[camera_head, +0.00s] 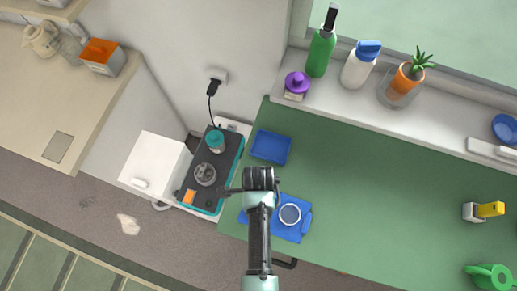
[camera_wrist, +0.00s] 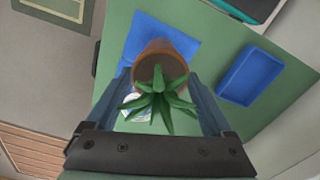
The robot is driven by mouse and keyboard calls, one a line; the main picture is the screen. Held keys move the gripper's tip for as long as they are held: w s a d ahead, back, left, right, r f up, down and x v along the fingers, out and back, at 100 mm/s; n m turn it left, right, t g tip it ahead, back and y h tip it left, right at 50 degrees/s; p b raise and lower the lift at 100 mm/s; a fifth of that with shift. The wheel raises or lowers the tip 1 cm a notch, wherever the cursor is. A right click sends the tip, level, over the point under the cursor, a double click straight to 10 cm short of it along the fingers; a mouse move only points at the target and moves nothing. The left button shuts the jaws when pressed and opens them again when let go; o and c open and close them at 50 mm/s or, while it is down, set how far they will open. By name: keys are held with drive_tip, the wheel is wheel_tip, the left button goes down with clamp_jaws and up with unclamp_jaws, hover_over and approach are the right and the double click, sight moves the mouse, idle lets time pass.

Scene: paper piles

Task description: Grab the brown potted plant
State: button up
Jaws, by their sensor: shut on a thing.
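A brown pot (camera_wrist: 160,62) with a spiky green plant (camera_wrist: 162,100) sits between the two fingers of my gripper (camera_wrist: 163,78) in the wrist view. The fingers press on it from both sides, so the gripper is shut on the brown potted plant. In the head view my gripper (camera_head: 258,180) is over the left part of the green table (camera_head: 370,190), and the plant it holds is hidden there by the gripper. I cannot tell whether the pot touches the table. Another potted plant, orange (camera_head: 408,78), stands on the windowsill.
A blue tray (camera_head: 270,146) lies above my gripper in the picture. A blue mat (camera_head: 292,234) with a white bowl (camera_head: 290,214) lies below right. A dark appliance (camera_head: 222,178) stands left. Bottles (camera_head: 320,52) line the sill. The table's middle is clear.

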clamp_jaws()
drive_tip(key=shift+r, duration=0.1)
